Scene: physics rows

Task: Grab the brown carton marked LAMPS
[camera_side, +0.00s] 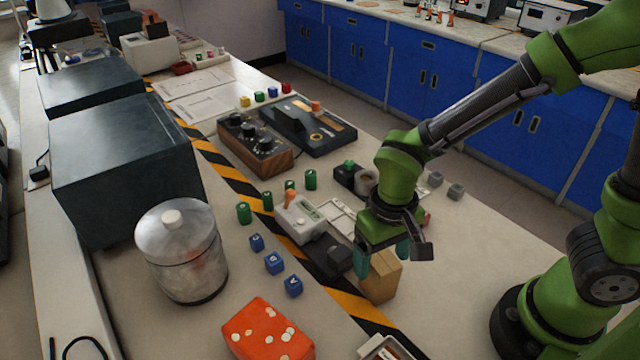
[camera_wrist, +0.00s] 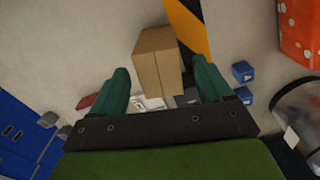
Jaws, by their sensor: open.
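The brown carton (camera_side: 384,282) stands on the bench below my gripper, partly over the striped tape in the side view. No LAMPS marking is readable on it. In the wrist view the carton (camera_wrist: 157,58) shows its top and one side, just beyond and between the fingertips. My gripper (camera_side: 383,258) is open, fingers pointing down, with its tips close to the carton's upper part. In the wrist view my gripper (camera_wrist: 162,72) has one green finger to each side of the carton, with a gap on the left. I cannot tell whether either finger touches it.
A dark block (camera_side: 328,256) and a white meter (camera_side: 299,219) stand left of the carton. Blue cubes (camera_side: 274,263), an orange spotted block (camera_side: 267,331) and a metal canister (camera_side: 182,255) are farther left. A small tray (camera_side: 385,348) lies in front. Bench right of the carton is clear.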

